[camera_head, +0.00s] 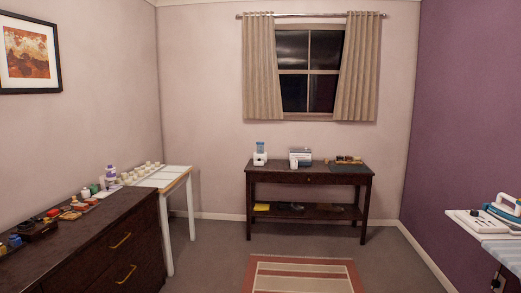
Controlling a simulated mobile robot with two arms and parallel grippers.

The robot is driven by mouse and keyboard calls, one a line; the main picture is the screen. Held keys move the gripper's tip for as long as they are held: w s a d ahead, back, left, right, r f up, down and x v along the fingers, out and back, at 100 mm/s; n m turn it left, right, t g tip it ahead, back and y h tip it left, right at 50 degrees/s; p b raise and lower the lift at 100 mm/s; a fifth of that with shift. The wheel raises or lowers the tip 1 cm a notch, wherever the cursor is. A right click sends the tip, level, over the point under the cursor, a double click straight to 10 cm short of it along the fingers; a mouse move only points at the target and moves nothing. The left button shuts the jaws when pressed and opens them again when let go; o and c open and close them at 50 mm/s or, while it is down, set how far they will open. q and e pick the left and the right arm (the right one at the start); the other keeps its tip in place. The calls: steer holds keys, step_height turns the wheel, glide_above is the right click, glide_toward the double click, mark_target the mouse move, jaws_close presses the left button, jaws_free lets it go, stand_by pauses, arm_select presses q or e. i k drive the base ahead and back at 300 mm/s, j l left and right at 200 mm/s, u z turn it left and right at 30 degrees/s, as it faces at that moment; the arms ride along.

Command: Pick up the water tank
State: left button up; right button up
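No thing is plainly marked as the water tank. A small bluish, see-through container (260,145) sits on top of a white device (260,158) at the left of the dark console table (330,176) by the back wall; it may be the tank. A white and teal iron (504,208) rests on a white base (478,221) at the right edge, partly cut off; a tank there cannot be made out. Neither of my grippers is in view.
A dark dresser (110,240) with many small items stands along the left wall. A white-topped table (170,177) holding pale cups stands beyond it. A striped rug (303,274) lies on the open floor in the middle. An ironing board (505,250) is at right.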

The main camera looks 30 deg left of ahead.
mark_target(259, 148)
steer(key=i+j+u, duration=0.8)
steer(key=i+u, duration=0.4)
steer(key=i, duration=0.15)
steer(key=i+u, duration=0.15)
steer(key=i, duration=2.9)
steer(key=i+j+z, duration=0.1)
steer(key=i, duration=0.95)
